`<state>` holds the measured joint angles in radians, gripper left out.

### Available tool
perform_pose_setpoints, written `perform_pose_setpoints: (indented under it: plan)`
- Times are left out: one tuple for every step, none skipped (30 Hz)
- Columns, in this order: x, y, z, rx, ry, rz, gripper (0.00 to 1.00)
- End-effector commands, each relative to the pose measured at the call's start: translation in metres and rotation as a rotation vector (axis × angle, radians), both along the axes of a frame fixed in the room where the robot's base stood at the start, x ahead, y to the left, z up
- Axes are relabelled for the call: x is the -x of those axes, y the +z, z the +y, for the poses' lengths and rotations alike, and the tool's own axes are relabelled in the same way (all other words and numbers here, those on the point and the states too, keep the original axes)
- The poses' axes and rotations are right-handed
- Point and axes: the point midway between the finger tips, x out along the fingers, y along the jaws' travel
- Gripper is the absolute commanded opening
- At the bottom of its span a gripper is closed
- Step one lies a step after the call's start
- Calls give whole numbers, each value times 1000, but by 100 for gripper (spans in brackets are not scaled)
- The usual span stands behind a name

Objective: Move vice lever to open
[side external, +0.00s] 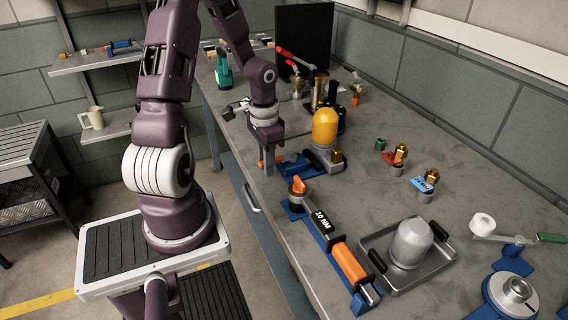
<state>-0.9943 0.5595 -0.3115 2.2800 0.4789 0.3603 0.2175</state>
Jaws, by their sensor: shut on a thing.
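A blue vice (297,169) sits on the workbench near its front edge, beside a yellow-topped tank (325,127). My gripper (268,168) points down at the front end of this vice. It is shut on a small orange lever (279,159), parts of which show on both sides of the fingers. The fingers hide the middle of the lever, so its exact angle cannot be told.
A long blue holder with a black and orange tool (348,262) lies to the right of my gripper. A metal tray (378,242) with a grey dome (411,242) stands beside it. Brass fittings (400,153) stand farther back. The bench between them is clear.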

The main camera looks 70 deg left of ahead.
Motion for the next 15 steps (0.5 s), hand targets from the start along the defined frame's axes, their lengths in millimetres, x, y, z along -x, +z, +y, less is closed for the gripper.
perform_pose_setpoints:
  plan:
    - [0,0,0,0,-1,0,0]
    - [0,0,1,0,-10,0,0]
    - [0,0,3,0,-33,-1,0]
    - [-1,0,6,0,-61,-1,0]
    - [-1,0,8,1,-96,-1,0]
    - [-1,0,12,1,-144,-1,0]
    - [-2,0,15,0,-179,-2,0]
    - [-2,0,17,0,-212,-2,0]
    - [-2,0,19,1,-249,-1,0]
    - [-2,0,21,1,-271,0,0]
    - [-2,0,22,1,-288,-1,0]
    - [-3,0,23,0,-305,-1,0]
    - [-3,0,23,0,-312,-1,0]
    - [-3,0,23,0,-315,-1,0]
    - [-3,0,23,0,-316,-1,0]
